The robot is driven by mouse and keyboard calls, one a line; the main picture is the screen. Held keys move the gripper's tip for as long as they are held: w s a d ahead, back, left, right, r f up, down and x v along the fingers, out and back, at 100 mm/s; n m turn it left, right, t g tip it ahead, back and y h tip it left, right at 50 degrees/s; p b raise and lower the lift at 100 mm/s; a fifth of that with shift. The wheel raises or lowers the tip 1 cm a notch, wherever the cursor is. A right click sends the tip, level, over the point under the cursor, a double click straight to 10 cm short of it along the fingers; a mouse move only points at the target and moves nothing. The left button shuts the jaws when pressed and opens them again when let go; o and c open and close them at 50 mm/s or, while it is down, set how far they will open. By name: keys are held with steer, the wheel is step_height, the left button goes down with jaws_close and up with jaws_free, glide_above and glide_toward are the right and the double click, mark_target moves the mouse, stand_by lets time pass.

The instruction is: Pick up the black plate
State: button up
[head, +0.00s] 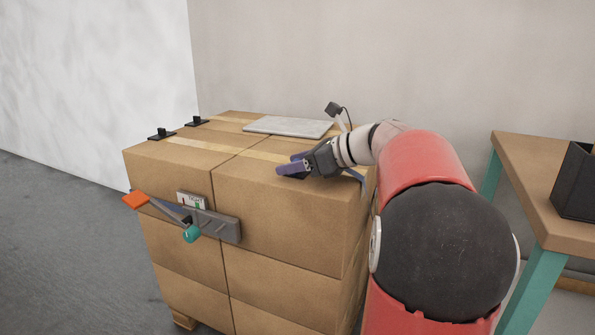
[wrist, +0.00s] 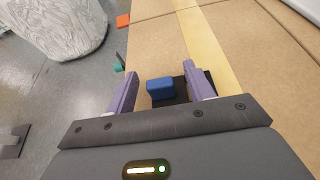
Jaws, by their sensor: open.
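A black plate (wrist: 181,90) lies on the top of the carton stack, with a blue block (wrist: 160,88) at its left end in the wrist view. My gripper (wrist: 159,70) is open, its purple fingers on either side of the blue block, with gaps between. In the head view my gripper (head: 288,163) is low over the front right of the stack. It mostly hides the plate there; only a dark sliver (head: 297,177) shows below the fingers. Two other black plates with upright knobs lie at the left edge, one nearer (head: 161,136) and one farther (head: 197,122).
A pale flat panel (head: 288,126) lies at the back of the carton stack (head: 285,215). A grey tool with orange and teal ends (head: 215,222) is at the stack's front. A table (head: 535,175) with a black bin (head: 575,182) stands at right. Tape strips cross the top.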

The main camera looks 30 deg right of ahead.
steer(key=c, duration=1.1)
steer(key=shift+r, duration=0.15)
step_height(320, 180, up, 20)
steer(key=p, duration=0.6)
